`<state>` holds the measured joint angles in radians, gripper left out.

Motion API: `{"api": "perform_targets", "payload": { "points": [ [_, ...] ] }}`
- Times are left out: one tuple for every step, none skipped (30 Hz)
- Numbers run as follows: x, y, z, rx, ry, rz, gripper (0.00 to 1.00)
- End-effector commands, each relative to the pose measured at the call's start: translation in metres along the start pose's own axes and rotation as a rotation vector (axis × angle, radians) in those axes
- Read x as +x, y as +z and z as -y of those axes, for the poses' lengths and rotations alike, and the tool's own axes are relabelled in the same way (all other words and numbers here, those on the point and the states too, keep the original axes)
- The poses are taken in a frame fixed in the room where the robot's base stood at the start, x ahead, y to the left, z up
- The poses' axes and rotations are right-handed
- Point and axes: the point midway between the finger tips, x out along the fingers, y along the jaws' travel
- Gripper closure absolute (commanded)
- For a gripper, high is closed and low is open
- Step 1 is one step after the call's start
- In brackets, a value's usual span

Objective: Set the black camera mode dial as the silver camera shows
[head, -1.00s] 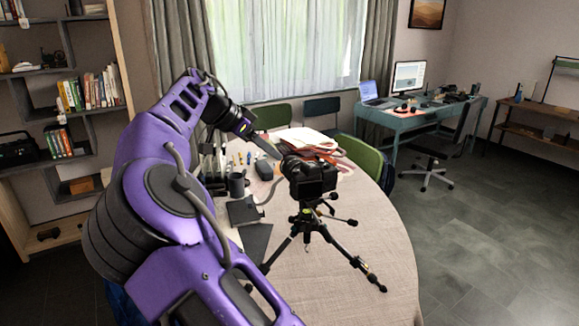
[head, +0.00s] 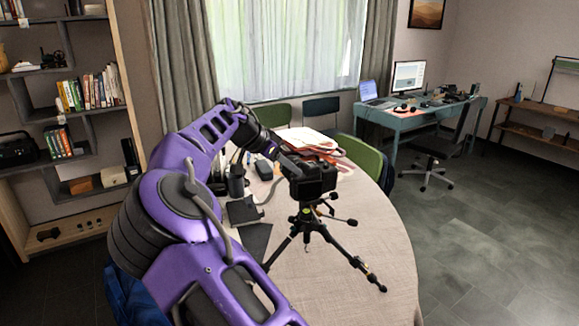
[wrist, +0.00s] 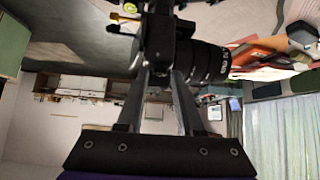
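The black camera (head: 312,183) stands upright on a black tripod (head: 308,222) on the round table. My gripper (head: 287,163) reaches it from the upper left, its fingertips at the camera's top left side. In the wrist view, which is turned upside down, the camera's lens (wrist: 203,62) points right. My two fingers (wrist: 160,72) are apart there, with the dark camera body beyond and between their tips. I cannot tell whether they touch it. The mode dial is not distinguishable in either view, and I cannot make out a silver camera or its dial setting.
The round table (head: 375,235) has a beige cloth. A dark mug (head: 236,187), papers (head: 303,138) and small items lie behind and left of the tripod. A green chair (head: 361,157) stands at the far edge. The cloth right of the tripod is clear.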

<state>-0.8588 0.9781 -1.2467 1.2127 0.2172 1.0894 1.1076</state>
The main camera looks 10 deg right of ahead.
Motion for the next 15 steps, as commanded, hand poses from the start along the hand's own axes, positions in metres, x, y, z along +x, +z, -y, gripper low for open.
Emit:
{"api": "perform_targets", "payload": {
  "points": [
    [-0.0002,0.0000,0.0001,0.000,0.000,0.000,0.76],
    [-0.0002,-0.0001,0.0001,0.000,0.000,0.000,0.81],
    [-0.0003,-0.0001,0.0001,0.000,0.000,0.000,0.88],
    [-0.0003,-0.0001,0.0001,0.000,0.000,0.000,0.94],
    [-0.0003,-0.0001,0.0001,0.000,0.000,0.000,0.99],
    [-0.0004,-0.0001,0.0001,0.000,0.000,0.000,1.00],
    [-0.0004,-0.0001,0.0001,0.000,0.000,0.000,1.00],
    [-0.0004,-0.0001,0.0001,0.000,0.000,0.000,1.00],
    [-0.0004,-0.0001,0.0001,0.000,0.000,0.000,1.00],
    [-0.0004,-0.0001,0.0001,0.000,0.000,0.000,1.00],
    [-0.0005,-0.0001,0.0001,0.000,0.000,0.000,1.00],
    [-0.0004,-0.0001,0.0001,0.000,-0.001,0.000,1.00],
    [-0.0003,0.0000,0.0001,-0.001,-0.002,0.000,1.00],
    [-0.0002,0.0002,0.0000,-0.002,-0.003,0.000,1.00],
    [0.0000,0.0006,-0.0002,-0.004,-0.006,0.001,1.00]
  ]
}}
